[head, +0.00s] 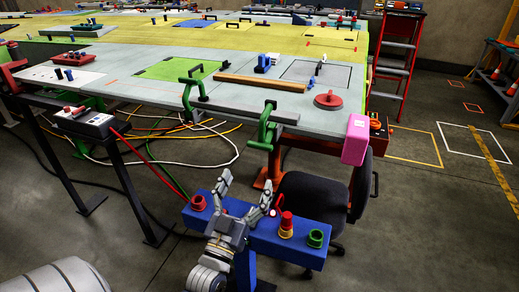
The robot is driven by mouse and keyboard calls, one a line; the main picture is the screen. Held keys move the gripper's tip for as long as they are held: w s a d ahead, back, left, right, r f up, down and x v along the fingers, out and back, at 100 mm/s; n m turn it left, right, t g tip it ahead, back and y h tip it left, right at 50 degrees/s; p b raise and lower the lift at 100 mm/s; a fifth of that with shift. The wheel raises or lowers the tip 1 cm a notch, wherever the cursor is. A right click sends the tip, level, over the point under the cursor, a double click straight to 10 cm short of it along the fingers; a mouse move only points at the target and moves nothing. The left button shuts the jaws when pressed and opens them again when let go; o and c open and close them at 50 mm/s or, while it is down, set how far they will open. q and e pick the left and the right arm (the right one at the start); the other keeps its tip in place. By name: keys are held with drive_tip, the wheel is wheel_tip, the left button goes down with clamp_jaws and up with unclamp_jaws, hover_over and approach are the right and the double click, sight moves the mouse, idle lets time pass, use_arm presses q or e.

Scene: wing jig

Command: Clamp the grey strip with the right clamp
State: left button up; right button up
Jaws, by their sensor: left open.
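The grey strip (240,113) lies along the front edge of the wing table. A green clamp (188,93) is at its left end. The right clamp (266,128), also green, is at its right end and hangs over the table edge. I cannot tell whether its screw presses on the strip. My left gripper (248,180) is open and empty, with its fingers spread upward. In the picture it is below the right clamp, in front of the blue button stand, and apart from the clamp. My right gripper is not in view.
The blue stand (265,242) carries red and green buttons. A black chair (315,198) and a pink box (356,139) are at the right. A wooden bar (262,83) and a red disc (328,100) lie on the table (225,93). Cables (185,160) run over the floor below.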

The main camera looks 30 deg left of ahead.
sight(258, 148)
use_arm(q)
drive_tip(key=p+x, duration=0.1)
drive_tip(key=x, duration=0.2)
drive_tip(key=p+x, duration=0.1)
drive_tip(key=x, duration=0.3)
drive_tip(key=r+p+x, duration=0.1)
drive_tip(key=x, duration=0.3)
drive_tip(key=shift+s+a+r, duration=0.1)
drive_tip(key=shift+s, duration=0.15)
drive_tip(key=c, duration=1.5)
